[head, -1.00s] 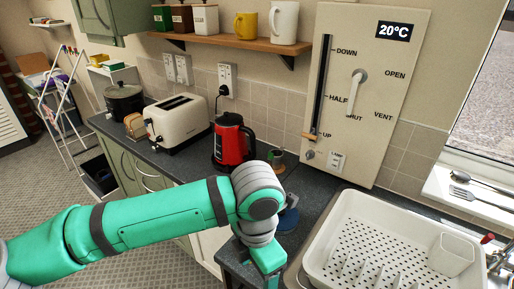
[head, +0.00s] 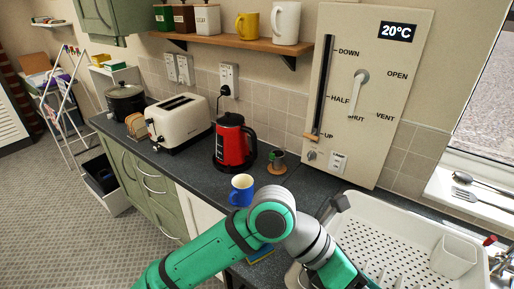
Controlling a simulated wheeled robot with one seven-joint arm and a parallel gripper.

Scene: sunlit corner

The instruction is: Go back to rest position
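My arm (head: 217,247) comes in from the bottom edge and bends at its grey wrist (head: 305,235) over the front of the counter. From there it points down and right past the draining rack's near left corner. My gripper's fingers are not visible; the arm runs out of the picture at the bottom, so whether they hold anything is hidden. A blue mug (head: 241,191) with a pale inside stands upright on the dark counter (head: 190,171), just behind and left of my arm's bend.
A red kettle (head: 233,146), a cream toaster (head: 177,122) and a small cup (head: 277,158) stand along the wall. A white draining rack (head: 396,235) fills the right side, close to my wrist. A blue-and-yellow item (head: 261,255) is partly hidden by my arm. Floor (head: 75,220) is clear at lower left.

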